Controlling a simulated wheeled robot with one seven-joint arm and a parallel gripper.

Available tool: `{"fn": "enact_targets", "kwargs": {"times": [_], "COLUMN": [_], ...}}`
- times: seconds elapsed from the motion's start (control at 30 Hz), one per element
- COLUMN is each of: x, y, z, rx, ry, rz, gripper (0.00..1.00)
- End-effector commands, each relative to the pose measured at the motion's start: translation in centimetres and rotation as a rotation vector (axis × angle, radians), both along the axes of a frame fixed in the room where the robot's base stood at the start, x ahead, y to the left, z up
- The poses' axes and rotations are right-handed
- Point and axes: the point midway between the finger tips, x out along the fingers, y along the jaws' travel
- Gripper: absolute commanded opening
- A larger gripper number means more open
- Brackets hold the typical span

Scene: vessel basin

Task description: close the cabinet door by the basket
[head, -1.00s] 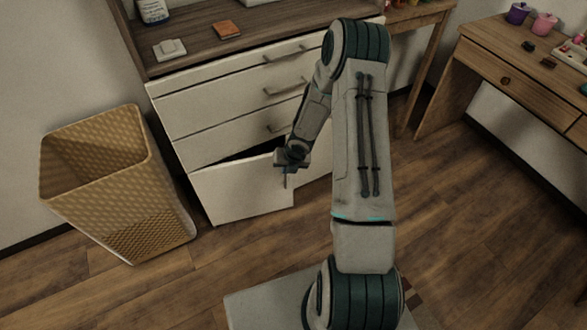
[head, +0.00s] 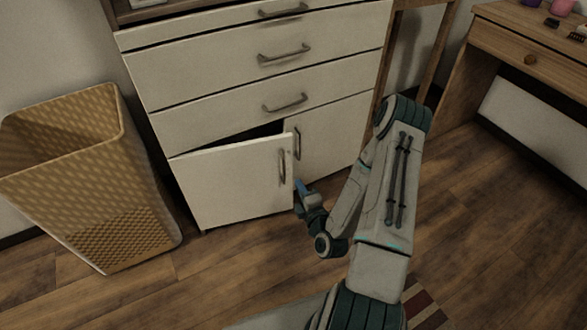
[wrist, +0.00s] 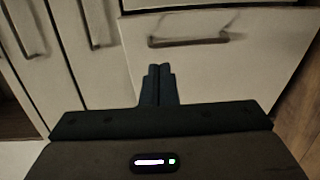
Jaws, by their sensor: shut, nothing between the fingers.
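The cabinet door by the basket (head: 225,185) is a cream panel at the lower left of the cabinet, standing ajar. A dark gap shows along its top, and its free edge with a vertical handle (head: 282,165) is at the right. In the wrist view the door (wrist: 235,80) fills the middle and right, with its handle (wrist: 188,42) ahead of the fingers. My gripper (head: 301,187) is shut and empty, beside the lower part of the door's free edge. The shut fingertips also show in the wrist view (wrist: 159,68). Whether they touch the door cannot be told.
The woven basket (head: 85,190) stands on the floor just left of the door. Shut drawers (head: 270,65) are above it, and the right-hand cabinet door (head: 335,140) is shut. A wooden desk (head: 530,50) stands at the right. The floor (head: 225,265) before the door is clear.

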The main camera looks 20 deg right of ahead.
Motion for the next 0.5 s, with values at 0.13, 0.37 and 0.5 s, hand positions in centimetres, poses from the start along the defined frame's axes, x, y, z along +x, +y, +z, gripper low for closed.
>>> {"fn": "enact_targets", "kwargs": {"times": [0.13, 0.37, 0.5], "x": [-0.9, 0.9, 3.7], "y": [-1.3, -1.7, -1.9], "z": [-0.5, -0.3, -0.3], "rx": [0.010, 0.009, 0.008], "ry": [-0.039, -0.051, -0.054], "rz": [-0.077, -0.092, -0.092], "gripper": [0.00, 0.00, 0.00]}}
